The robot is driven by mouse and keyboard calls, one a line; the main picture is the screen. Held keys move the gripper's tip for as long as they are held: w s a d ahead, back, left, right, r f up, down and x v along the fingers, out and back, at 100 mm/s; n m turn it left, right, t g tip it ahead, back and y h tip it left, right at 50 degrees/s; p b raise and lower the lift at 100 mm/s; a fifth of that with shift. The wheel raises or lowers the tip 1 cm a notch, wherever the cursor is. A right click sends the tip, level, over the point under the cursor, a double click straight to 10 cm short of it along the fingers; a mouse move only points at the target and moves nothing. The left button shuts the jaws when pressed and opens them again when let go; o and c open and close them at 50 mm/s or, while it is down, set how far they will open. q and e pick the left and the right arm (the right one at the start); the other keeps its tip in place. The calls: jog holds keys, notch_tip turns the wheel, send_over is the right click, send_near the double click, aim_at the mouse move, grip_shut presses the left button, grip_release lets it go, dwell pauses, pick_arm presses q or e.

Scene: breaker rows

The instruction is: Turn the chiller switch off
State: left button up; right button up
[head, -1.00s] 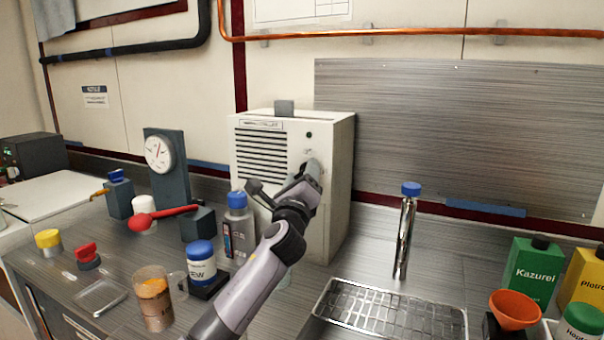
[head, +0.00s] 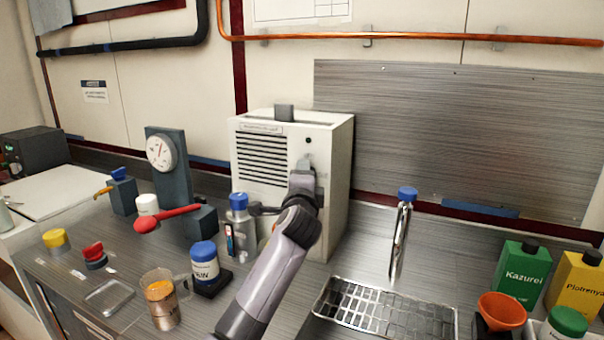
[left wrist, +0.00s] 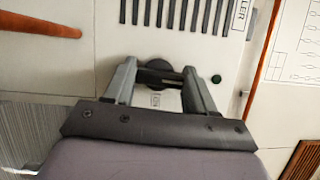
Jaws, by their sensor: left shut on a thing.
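The chiller (head: 275,160) is a white box with dark vent slots, standing against the wall at the back of the counter. Its switch (left wrist: 158,72) is a dark round knob with a narrow grip on the front face. My left gripper (left wrist: 162,80) is shut on the switch, a finger on either side in the left wrist view. In the head view my left gripper (head: 305,163) is at the chiller's front, and my wrist hides the switch. A small dark green lamp (left wrist: 216,78) sits beside the switch, and looks unlit. My right gripper is not in view.
A blue-capped bottle (head: 240,222) stands close to my left wrist, with a gauge stand (head: 168,168) and red-handled valve (head: 172,217) further left. A blue-topped metal cylinder (head: 401,235) and wire rack (head: 385,308) are to the right. A copper pipe (head: 420,37) runs above.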

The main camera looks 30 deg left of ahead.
pick_arm(q)
jog(key=shift+n, duration=0.5)
jog(key=o, duration=1)
jog(key=shift+o, duration=0.2)
jog(key=v, duration=0.7)
jog(key=shift+r, duration=0.15)
